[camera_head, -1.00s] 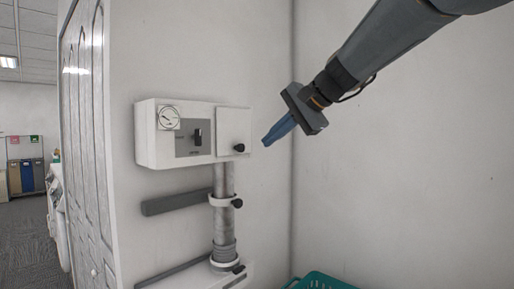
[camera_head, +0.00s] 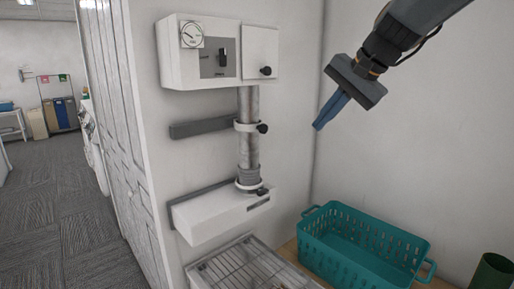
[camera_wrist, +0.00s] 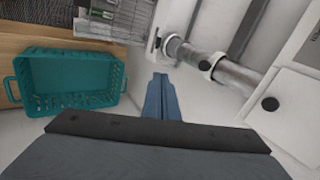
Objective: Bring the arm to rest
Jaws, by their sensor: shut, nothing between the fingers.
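My gripper (camera_head: 331,113) hangs in the air at the upper right of the head view, in front of the bare wall. Its blue fingers are shut with nothing between them and point down and to the left. They are apart from the white wall unit (camera_head: 190,66) with a gauge, a dark switch and a small door with a black knob. In the wrist view the shut fingers (camera_wrist: 161,84) show at the middle, with the pipe (camera_wrist: 215,65) beyond them to the right.
A teal basket (camera_head: 365,247) stands on a wooden surface below my gripper. A wire rack (camera_head: 245,270) is left of it, under a lower white box (camera_head: 225,213). A dark green cup (camera_head: 492,272) is at the lower right. The air around my gripper is clear.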

